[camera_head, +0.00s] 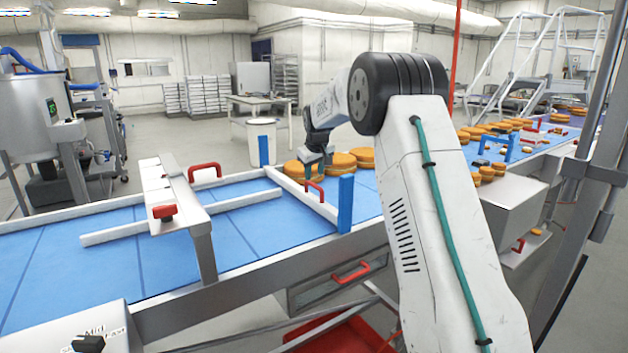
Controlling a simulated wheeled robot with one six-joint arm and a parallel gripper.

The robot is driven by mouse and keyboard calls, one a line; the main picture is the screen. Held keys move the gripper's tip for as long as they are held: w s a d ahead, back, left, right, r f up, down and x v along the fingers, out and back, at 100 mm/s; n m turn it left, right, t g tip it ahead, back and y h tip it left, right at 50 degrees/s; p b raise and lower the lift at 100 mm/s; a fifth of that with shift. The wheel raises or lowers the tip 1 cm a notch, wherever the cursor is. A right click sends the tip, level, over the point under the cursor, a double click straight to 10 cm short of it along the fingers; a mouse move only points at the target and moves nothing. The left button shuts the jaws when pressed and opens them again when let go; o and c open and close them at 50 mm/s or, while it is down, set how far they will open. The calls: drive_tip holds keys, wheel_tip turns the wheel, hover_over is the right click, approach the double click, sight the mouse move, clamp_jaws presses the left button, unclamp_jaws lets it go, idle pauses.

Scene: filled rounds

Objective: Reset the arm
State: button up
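My white arm rises in the right half of the head view, and its black joint hides part of the belt behind it. My gripper (314,158) is at the end of the arm, pointing down just over the filled rounds (298,171) on the blue conveyor belt. It is small and dark here, so its fingers cannot be made out. I cannot tell whether it touches a round. More orange-brown rounds (341,161) lie just right of it, beside my arm.
The blue belt (250,232) is bare at the front left. A frame with a red handle (314,190) and a blue post (346,204) stands near my gripper. A white bridge (172,195) spans the belt at left. More rounds (487,130) lie right of my arm.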

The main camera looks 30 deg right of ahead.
drive_tip(key=shift+v, duration=1.2)
drive_tip(key=s+a+r, duration=0.3)
drive_tip(key=s+a, duration=0.2)
drive_tip(key=s, duration=0.3)
drive_tip(key=s+a+r+g+y, duration=0.1)
drive_tip(key=s+a+r, duration=0.4)
drive_tip(key=s, duration=0.4)
drive_tip(key=s+a+r, duration=0.2)
drive_tip(key=s+a, duration=0.4)
drive_tip(key=s, duration=0.2)
drive_tip(key=s+a+f, duration=0.2)
drive_tip(key=s, duration=0.8)
drive_tip(key=s+a+f+g, duration=0.1)
drive_tip(key=s+a+f, duration=0.2)
drive_tip(key=s, duration=0.6)
drive_tip(key=s+a+f+g+y, duration=0.1)
drive_tip(key=s+a+f, duration=0.2)
drive_tip(key=s, duration=0.7)
drive_tip(key=shift+s+f+m, duration=0.25)
drive_tip(key=shift+s+m, duration=0.1)
drive_tip(key=shift+m, duration=0.05)
drive_tip(key=shift+o, duration=0.4)
drive_tip(key=shift+a, duration=0.15)
